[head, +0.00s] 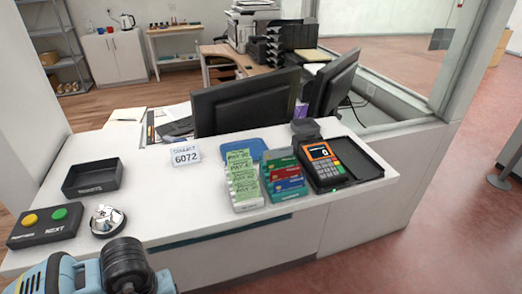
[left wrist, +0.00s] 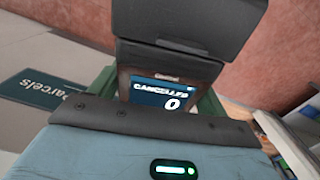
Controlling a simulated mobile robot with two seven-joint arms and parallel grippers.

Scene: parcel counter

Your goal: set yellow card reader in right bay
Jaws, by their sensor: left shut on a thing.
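A black two-bay tray (head: 375,172) lies at the right end of the counter. A card reader with an orange face (head: 323,160) sits in its left bay; the right bay looks empty. In the left wrist view my left gripper (left wrist: 155,122) is shut on a dark card reader (left wrist: 170,66) with green edges. Its screen reads "CANCELLED 0". No yellow shows on it in this view. In the head view my left arm is at the bottom left; its fingertips and the held reader are out of sight. My right gripper is not in view.
On the counter are a card rack (head: 286,177), a stand of green slips (head: 244,180), a number sign (head: 185,154), a black tray (head: 93,178), a bell (head: 107,220) and a button box (head: 46,225). Monitors (head: 246,103) stand behind. The counter's middle front is clear.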

